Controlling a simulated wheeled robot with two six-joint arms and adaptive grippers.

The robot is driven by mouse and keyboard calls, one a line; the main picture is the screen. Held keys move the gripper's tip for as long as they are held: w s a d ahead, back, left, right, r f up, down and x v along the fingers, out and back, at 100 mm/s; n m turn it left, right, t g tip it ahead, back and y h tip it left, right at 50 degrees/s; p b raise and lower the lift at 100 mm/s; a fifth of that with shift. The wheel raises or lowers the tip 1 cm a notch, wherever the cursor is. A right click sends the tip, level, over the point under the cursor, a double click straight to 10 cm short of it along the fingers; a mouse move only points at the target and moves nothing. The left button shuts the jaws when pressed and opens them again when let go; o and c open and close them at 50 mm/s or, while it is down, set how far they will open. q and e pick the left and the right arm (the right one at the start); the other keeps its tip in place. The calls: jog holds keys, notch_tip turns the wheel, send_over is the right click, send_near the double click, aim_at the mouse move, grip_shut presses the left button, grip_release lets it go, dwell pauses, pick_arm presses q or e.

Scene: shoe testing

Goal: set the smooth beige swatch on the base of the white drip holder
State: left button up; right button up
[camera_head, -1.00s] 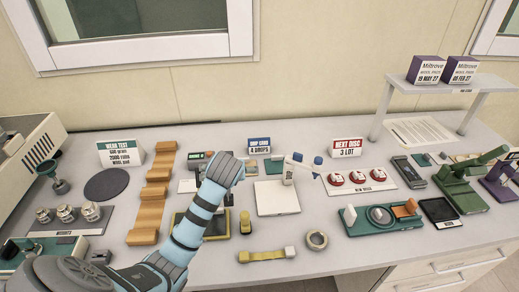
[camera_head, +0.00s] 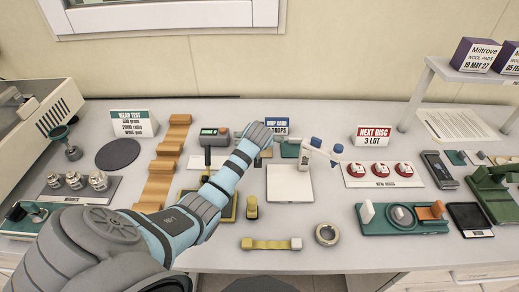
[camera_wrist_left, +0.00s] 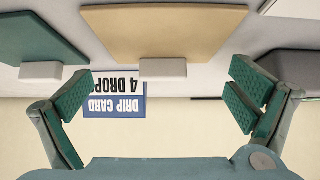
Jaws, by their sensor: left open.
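The smooth beige swatch (camera_head: 266,153) is at the back of the table, partly hidden by my left gripper (camera_head: 259,133). In the left wrist view the beige swatch (camera_wrist_left: 168,30) is a flat tan panel with a white block at its edge, centred beyond the spread fingers (camera_wrist_left: 158,98). My left gripper is open and empty; I see a gap between it and the swatch. The white drip holder (camera_head: 290,184) has a flat square white base, with a white blue-capped bottle (camera_head: 305,158) at its back. My right gripper is out of view.
A green swatch (camera_head: 290,149) is right of the beige one; it also shows in the wrist view (camera_wrist_left: 38,38). The drip card sign (camera_head: 282,127) stands behind. Red discs (camera_head: 381,170) are to the right.

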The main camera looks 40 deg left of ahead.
pick_arm(q)
jog(key=shift+s+a, duration=0.15)
jog(key=shift+c, duration=0.6)
jog(key=c, duration=1.3)
jog(key=shift+c, duration=0.2)
